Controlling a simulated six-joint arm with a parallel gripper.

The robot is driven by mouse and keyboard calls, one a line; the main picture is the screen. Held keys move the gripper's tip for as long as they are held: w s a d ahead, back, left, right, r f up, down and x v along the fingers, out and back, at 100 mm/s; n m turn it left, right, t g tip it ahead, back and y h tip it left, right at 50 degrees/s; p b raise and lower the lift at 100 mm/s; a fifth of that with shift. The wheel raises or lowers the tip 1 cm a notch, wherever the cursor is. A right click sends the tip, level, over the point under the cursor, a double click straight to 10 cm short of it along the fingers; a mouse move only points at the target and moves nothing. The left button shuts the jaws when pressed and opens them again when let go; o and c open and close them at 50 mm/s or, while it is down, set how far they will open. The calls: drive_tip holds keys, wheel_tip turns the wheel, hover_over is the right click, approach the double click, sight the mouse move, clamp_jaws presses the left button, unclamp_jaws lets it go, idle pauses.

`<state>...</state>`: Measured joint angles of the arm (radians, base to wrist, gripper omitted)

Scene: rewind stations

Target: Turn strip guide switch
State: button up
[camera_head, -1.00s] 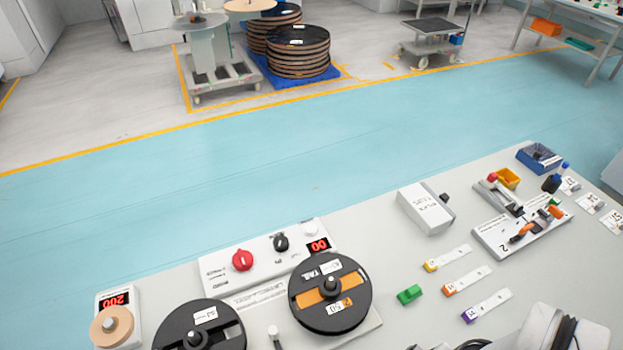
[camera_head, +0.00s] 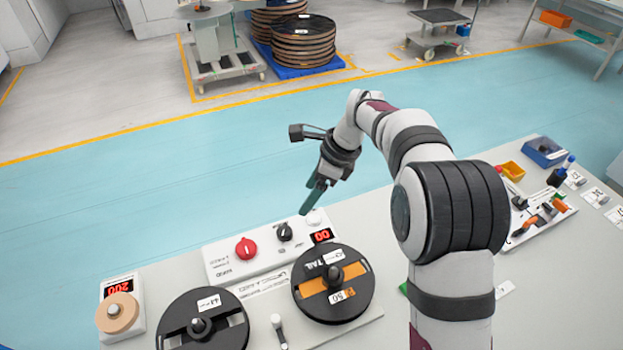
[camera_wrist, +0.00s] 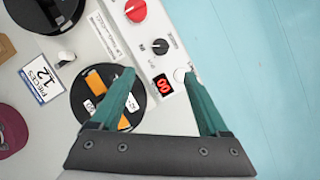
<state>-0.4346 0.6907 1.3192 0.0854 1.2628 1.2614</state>
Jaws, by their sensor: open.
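My gripper (camera_head: 312,198) is open and empty, its green fingers pointing down above the right end of the white control panel (camera_head: 218,262). The panel carries a red knob (camera_head: 246,248), a black rotary knob (camera_head: 284,232), a red "00" display (camera_head: 321,236) and a white round button (camera_head: 315,217). In the wrist view, the display (camera_wrist: 163,86) shows between the spread fingers (camera_wrist: 160,75). The white button (camera_wrist: 180,75) is close to the right fingertip, and the black knob (camera_wrist: 160,46) is ahead of the fingers. I cannot read which control is labelled strip guide.
Two black reels, one with an orange band (camera_head: 333,284) and one to the left (camera_head: 202,322), lie before the panel. A small lever (camera_head: 278,330) stands between them. A tan roll (camera_head: 117,312) sits at far left. My arm hides much of the table's right side.

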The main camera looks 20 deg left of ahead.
sight(285, 230)
drive_tip(key=x, duration=1.5)
drive_tip(key=shift+f, duration=0.4)
clamp_jaws()
